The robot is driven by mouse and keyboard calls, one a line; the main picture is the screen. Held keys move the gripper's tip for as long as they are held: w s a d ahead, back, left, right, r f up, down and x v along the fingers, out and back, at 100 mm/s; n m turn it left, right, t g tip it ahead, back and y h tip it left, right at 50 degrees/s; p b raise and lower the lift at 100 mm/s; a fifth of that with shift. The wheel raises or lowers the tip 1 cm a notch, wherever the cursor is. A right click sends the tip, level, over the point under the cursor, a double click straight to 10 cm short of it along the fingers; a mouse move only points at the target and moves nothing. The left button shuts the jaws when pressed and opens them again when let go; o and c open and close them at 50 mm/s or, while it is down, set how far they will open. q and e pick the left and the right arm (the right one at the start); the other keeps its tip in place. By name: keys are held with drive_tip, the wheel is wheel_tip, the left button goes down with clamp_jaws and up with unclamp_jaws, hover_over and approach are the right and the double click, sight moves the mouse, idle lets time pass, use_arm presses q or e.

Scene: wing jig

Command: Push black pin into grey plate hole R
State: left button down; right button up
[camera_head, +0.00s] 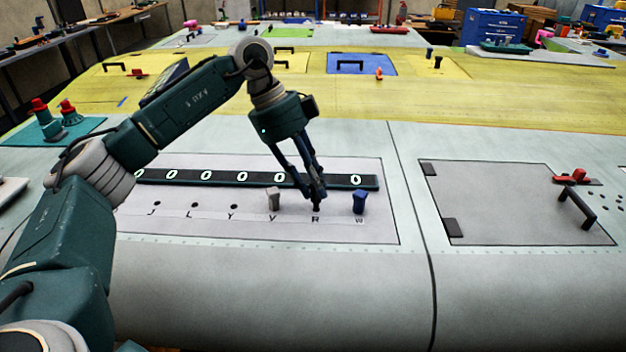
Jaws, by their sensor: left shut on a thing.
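My left gripper (314,195) points down over the grey plate (230,230), right above the letter R. It is shut on the black pin (316,207), whose lower part shows below the fingertips at the R position. I cannot tell how deep the pin sits in the hole, as the fingers hide its top. A grey pin (273,199) stands upright at V, to the left. A blue pin (359,202) stands upright at W, to the right. Open holes show at J, L and Y. My right gripper is not in view.
A dark strip with several white rings (207,176) runs along the plate behind the holes. To the right is a grey hatch (500,205) with a black handle (577,208) and a red clamp (575,177). Red-topped parts (68,112) stand at the left on a teal mat.

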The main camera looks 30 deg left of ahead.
use_arm(q)
drive_tip(key=shift+f, duration=0.15)
drive_tip(key=shift+f+b, duration=0.65)
drive_tip(key=shift+f, duration=0.5)
drive_tip(key=c, duration=1.4)
unclamp_jaws()
drive_tip(key=shift+o, duration=0.2)
drive_tip(key=shift+a+r, duration=0.2)
drive_tip(key=shift+r, duration=0.15)
drive_tip(key=v, duration=1.1)
